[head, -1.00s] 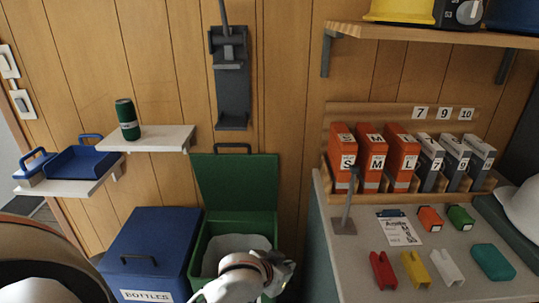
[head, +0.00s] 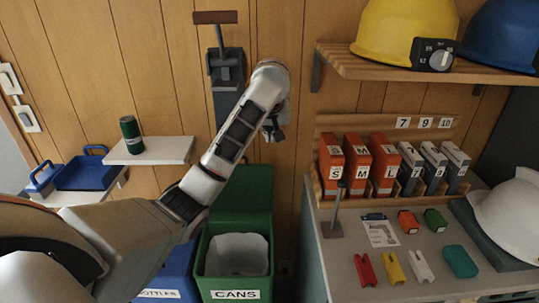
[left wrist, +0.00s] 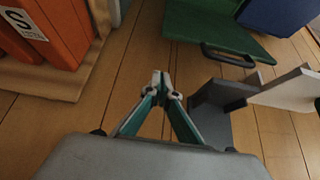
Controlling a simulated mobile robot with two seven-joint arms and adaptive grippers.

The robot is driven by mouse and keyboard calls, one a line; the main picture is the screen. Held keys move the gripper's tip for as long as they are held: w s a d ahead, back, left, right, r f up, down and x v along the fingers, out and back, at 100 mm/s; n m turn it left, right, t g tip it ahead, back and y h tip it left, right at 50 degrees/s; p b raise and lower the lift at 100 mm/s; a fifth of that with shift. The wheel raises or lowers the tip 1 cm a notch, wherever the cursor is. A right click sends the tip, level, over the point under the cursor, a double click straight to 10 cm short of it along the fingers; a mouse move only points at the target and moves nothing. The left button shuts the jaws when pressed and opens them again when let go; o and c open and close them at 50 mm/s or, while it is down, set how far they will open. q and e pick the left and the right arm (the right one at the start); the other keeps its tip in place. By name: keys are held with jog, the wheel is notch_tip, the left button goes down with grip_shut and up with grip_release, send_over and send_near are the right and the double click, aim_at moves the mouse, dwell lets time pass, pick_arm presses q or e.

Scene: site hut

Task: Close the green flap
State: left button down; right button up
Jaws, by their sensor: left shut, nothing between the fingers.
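The green flap (head: 246,190) stands raised at the back of the green bin labelled CANS (head: 238,283), so the bin is open and its pale liner (head: 237,254) shows. My left arm crosses in front of the flap and hides part of it. My left gripper (head: 274,133) is shut and empty, above the flap's upper edge in the head view. In the left wrist view the closed fingertips (left wrist: 164,88) point toward the wall, apart from the flap (left wrist: 205,30) and its dark handle (left wrist: 228,56). My right gripper is out of view.
A grey wall bracket with a lever (head: 226,75) is close beside my left gripper. A blue bin (head: 172,270) stands left of the green one. A counter (head: 410,265) with orange boxes (head: 357,162) is on the right. A shelf (head: 150,150) holds a green can (head: 131,135).

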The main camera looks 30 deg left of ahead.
aim_at(269, 164)
pick_arm(q)
jog(key=f, duration=0.2)
jog(key=w+f, duration=0.1)
jog(key=f, duration=0.2)
jog(key=w+a+f, duration=0.1)
jog(key=f, duration=0.2)
jog(key=shift+a+f, duration=0.1)
jog(key=shift+f, duration=0.15)
jog(key=shift+s+d+f, duration=0.2)
jog(key=shift+s+d, duration=0.05)
jog(key=shift+s, duration=0.2)
jog(key=shift+s+d, duration=0.1)
